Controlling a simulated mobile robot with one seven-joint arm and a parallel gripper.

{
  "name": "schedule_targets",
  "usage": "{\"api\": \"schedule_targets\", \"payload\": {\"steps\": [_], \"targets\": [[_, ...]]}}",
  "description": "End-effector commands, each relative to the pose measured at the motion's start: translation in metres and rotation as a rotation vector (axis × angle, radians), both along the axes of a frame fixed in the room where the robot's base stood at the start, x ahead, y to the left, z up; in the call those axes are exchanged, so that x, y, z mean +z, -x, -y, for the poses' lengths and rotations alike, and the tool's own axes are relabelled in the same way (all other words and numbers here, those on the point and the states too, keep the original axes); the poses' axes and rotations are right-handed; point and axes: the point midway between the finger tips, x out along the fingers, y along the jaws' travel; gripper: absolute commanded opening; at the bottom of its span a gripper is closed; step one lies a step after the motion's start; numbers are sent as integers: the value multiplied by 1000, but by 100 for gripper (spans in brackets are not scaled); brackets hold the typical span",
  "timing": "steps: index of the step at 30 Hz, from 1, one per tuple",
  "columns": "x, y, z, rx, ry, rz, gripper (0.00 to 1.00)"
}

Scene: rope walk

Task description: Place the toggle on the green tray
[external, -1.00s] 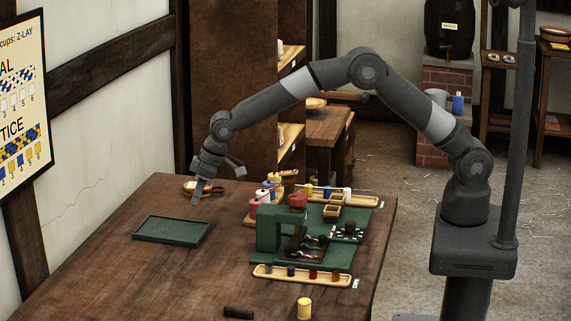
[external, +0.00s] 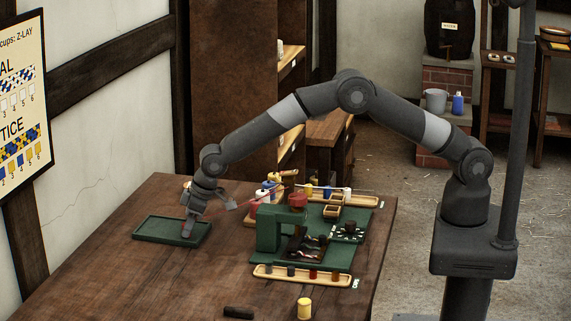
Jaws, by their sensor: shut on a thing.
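The green tray (external: 152,231) is a shallow rectangle on the left part of the wooden table, and it is empty apart from my gripper's reach over it. My gripper (external: 188,233) points down over the tray's right end, with its fingertips low and close to the tray floor. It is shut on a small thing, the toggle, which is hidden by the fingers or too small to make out. I cannot tell whether the toggle touches the tray.
A yellow spool (external: 304,308) and a dark cylinder (external: 238,312) are near the front. The table's front left is clear.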

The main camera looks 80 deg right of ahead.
Motion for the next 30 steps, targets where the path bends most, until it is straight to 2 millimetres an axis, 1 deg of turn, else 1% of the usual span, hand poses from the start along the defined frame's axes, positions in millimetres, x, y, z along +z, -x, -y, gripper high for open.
{"api": "schedule_targets", "payload": {"steps": [2,3,11,17,21,26,30], "targets": [[-2,0,0,0,0,0,1],[-3,0,0,0,0,0,23],[-3,0,0,0,0,0,44],[-3,0,0,0,0,-1,44],[4,1,0,0,0,0,44],[24,9,2,0,-1,2,44],[50,19,5,0,-2,3,44]]}}
